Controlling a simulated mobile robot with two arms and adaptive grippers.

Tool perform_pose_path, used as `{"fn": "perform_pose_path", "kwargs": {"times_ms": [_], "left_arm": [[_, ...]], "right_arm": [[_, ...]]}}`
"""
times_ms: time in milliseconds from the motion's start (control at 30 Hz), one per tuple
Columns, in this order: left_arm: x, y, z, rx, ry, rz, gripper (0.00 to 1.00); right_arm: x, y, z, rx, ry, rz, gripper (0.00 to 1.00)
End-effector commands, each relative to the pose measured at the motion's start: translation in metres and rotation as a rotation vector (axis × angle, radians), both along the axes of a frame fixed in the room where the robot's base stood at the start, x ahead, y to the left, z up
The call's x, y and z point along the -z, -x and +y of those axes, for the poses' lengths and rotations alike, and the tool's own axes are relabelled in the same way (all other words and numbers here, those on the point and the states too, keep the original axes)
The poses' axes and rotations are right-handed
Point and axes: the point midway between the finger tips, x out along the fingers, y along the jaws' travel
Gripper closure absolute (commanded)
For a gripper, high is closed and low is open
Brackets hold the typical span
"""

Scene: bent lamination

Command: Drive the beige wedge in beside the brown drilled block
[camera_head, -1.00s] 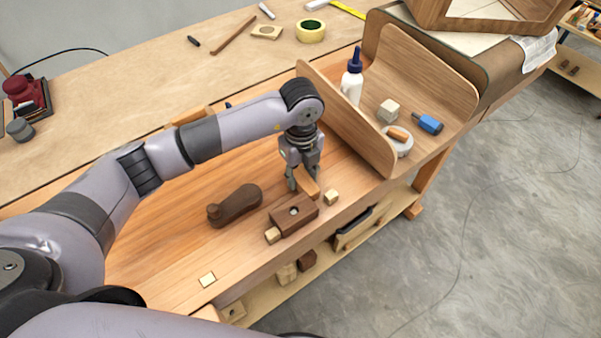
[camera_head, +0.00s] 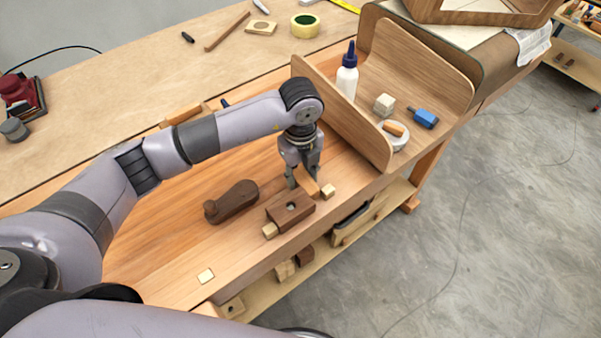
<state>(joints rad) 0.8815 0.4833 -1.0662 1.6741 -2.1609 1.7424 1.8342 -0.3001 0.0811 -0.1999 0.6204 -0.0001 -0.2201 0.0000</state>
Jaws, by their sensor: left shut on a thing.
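The brown drilled block (camera_head: 287,214) lies on the bench near its front edge, with a round hole in its top. My left gripper (camera_head: 304,181) points down just behind the block. It is shut on a tan-beige wedge (camera_head: 311,187), which slants down close to the block's back side. Whether the wedge touches the block I cannot tell. Small pale wooden pieces stand at the block's two ends, one on the right (camera_head: 328,191) and one at the front left (camera_head: 269,230). My right gripper is out of the picture.
A dark wooden plane-like tool (camera_head: 231,202) lies left of the block. An upright curved wooden panel (camera_head: 345,120) stands to the right, with a glue bottle (camera_head: 347,75) and a blue-handled tool (camera_head: 424,118) beyond it. The bench left of the dark tool is mostly clear.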

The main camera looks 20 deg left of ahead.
Motion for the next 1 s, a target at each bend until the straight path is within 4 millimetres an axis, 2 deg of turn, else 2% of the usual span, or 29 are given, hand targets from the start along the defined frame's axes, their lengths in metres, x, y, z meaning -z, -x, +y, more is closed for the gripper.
{"fn": "perform_pose_path", "kwargs": {"times_ms": [133,167,467,800,1000], "left_arm": [[0.0,0.0,0.0,0.0,0.0,0.0,0.96],[0.0,0.0,0.0,0.0,0.0,0.0,0.66],[0.0,0.0,0.0,0.0,0.0,0.0,0.46],[-0.001,0.0,0.0,0.0,0.0,0.0,0.44],[-0.012,0.0,0.0,0.0,0.001,-0.001,0.44]], "right_arm": [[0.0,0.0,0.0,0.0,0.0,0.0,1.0],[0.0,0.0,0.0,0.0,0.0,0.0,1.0],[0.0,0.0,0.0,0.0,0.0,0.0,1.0],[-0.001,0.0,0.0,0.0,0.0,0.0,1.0],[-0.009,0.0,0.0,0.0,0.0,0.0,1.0]]}}
